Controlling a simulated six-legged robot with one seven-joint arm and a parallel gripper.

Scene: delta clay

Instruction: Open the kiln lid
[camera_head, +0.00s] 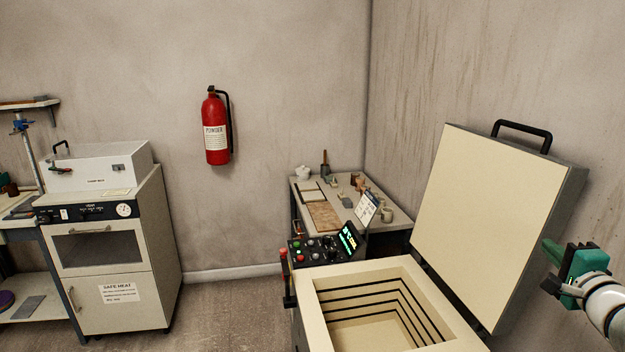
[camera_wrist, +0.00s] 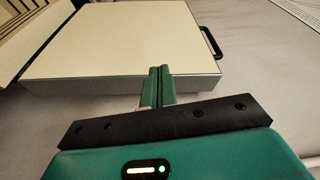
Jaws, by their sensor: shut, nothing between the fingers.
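The kiln (camera_head: 310,300) stands at the lower right of the head view. Its thick lid (camera_head: 487,215) is raised and leans back past upright, with the pale inner face showing. The square chamber is uncovered and looks empty. A black handle (camera_head: 522,132) is on the lid's top edge. In the wrist view the lid (camera_wrist: 120,40) lies across the upper part, with its handle (camera_wrist: 211,42) at the right. My gripper (camera_wrist: 160,70) is shut and empty, close to the lid's side edge; whether it touches cannot be told. It also shows right of the lid in the head view (camera_head: 547,250).
A control panel (camera_head: 318,246) with lit displays is at the kiln's left rear. A small table (camera_head: 305,212) with pottery items stands behind it. A white oven cabinet (camera_head: 105,260) is at left. A red extinguisher (camera_head: 216,128) hangs on the wall. Open floor lies between cabinet and kiln.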

